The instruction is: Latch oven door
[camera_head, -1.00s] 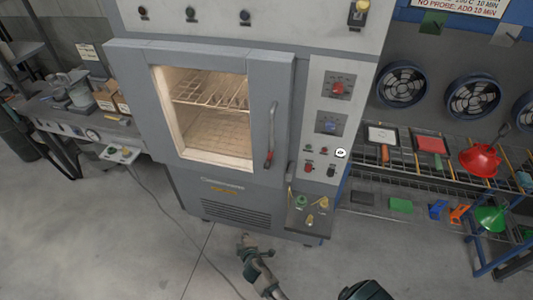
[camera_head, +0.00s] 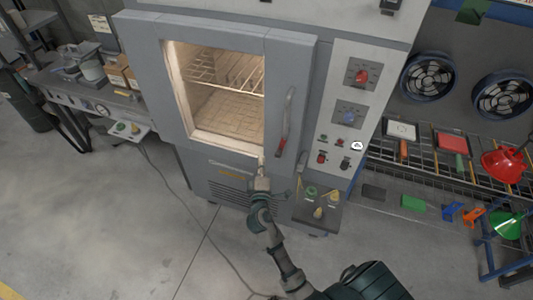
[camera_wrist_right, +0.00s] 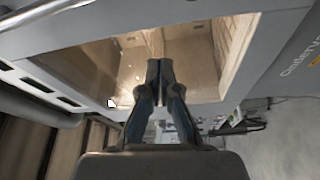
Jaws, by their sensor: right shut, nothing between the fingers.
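The grey oven door (camera_head: 295,85) has a large lit window (camera_head: 228,112) with wire racks behind it. A long curved handle (camera_head: 287,112) with a red lower part stands upright on the door's right side. My right gripper (camera_head: 261,163) is shut and empty, just below the window and lower left of the handle. In the right wrist view, its closed fingers (camera_wrist_right: 160,68) point at the lit window. I cannot tell whether the door is fully closed. My left gripper is in neither current view.
A rack (camera_head: 465,178) with tools and coloured funnels stands farther right. A bench (camera_head: 90,103) with boxes is at the left. The floor (camera_head: 100,210) in front is mostly clear.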

